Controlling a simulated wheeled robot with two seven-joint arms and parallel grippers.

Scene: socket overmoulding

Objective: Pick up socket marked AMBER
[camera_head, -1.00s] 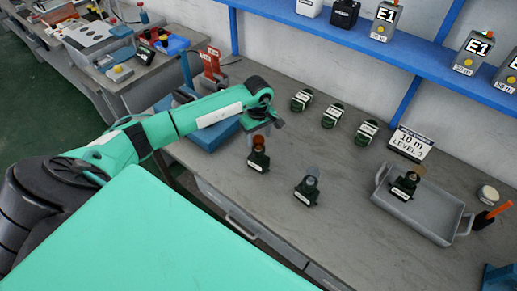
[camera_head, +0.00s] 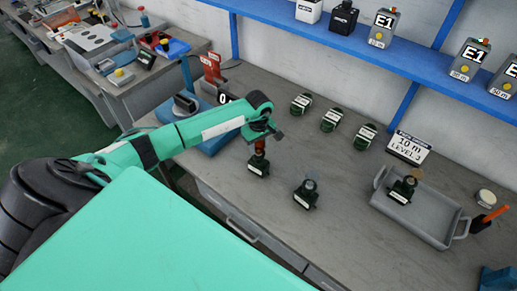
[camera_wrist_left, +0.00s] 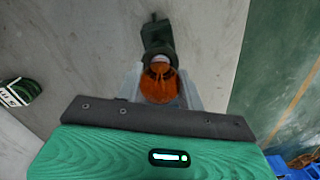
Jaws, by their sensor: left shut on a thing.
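The socket with an amber-orange top (camera_head: 258,165) and dark base stands on the grey table near its front-left edge. Its label is too small to read. My left gripper (camera_head: 262,144) has come down over it from above and is shut on its amber top. In the left wrist view the amber top (camera_wrist_left: 160,86) sits between the two pale fingers (camera_wrist_left: 160,78), with the dark base beyond. The base appears to rest on the table. My right gripper is not in view.
A similar socket with a grey top (camera_head: 306,193) stands to the right. Another with a tan top (camera_head: 404,187) sits in a grey tray (camera_head: 436,232). Several dark green units (camera_head: 331,119) lie behind, beside a sign (camera_head: 408,147). A blue shelf (camera_head: 420,70) runs along the wall.

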